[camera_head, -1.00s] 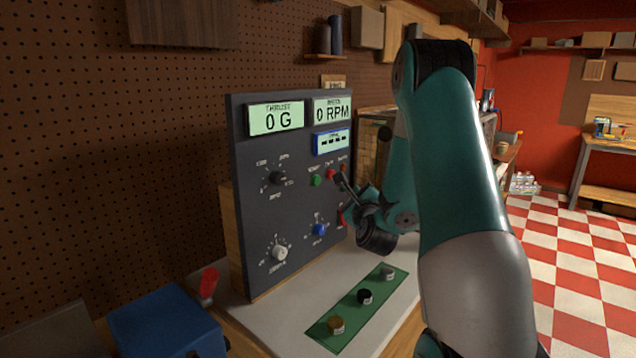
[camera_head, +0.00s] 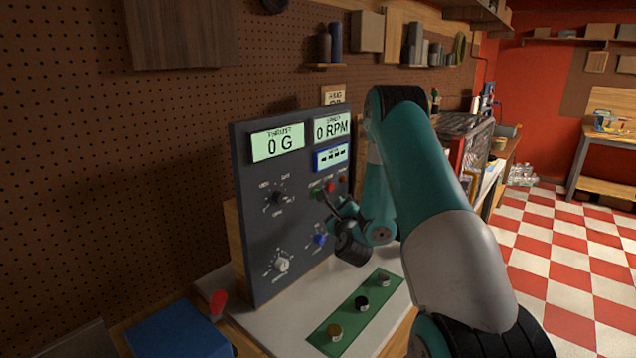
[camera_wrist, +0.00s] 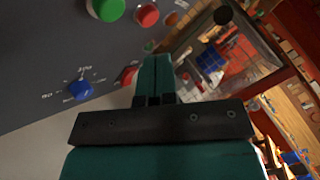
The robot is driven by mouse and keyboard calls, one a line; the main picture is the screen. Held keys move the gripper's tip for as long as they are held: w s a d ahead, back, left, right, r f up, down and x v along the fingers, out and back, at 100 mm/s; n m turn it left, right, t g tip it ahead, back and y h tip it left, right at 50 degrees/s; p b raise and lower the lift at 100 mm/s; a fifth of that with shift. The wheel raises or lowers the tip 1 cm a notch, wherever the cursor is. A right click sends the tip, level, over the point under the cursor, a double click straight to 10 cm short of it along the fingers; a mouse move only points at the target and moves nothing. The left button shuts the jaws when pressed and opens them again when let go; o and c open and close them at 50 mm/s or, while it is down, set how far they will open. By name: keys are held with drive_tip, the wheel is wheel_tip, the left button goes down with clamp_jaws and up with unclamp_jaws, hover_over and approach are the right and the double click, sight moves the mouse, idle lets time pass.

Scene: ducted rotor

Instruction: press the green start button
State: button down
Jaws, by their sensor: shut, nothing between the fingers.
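The green start button (camera_head: 313,193) is on the dark upright control panel (camera_head: 252,228), below the small blue-framed display. In the wrist view the green button (camera_wrist: 105,8) is at the top, left of a red button (camera_wrist: 147,15). My gripper (camera_head: 324,192) is shut and empty, its tip close to the panel at the lower right of the green button. In the wrist view my shut fingers (camera_wrist: 155,62) point toward the panel, below and right of the green button. I cannot tell whether the tip touches the panel.
A blue knob (camera_head: 319,239), a white knob (camera_head: 281,264) and a black knob (camera_head: 277,197) are on the panel. A green strip (camera_head: 345,340) with three small weights lies in front. A blue box (camera_head: 175,330) and red-handled tool (camera_head: 217,302) are at lower left.

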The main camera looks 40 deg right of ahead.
drive_tip(key=w+p, duration=0.2)
drive_tip(key=p, duration=0.2)
drive_tip(key=w+p, duration=0.2)
drive_tip(key=p, duration=0.2)
drive_tip(key=shift+a, duration=0.2)
drive_tip(key=shift+w+r+p, duration=0.1)
drive_tip(key=shift+w+p, duration=0.2)
drive_tip(key=shift+p, duration=0.55)
idle(1.3)
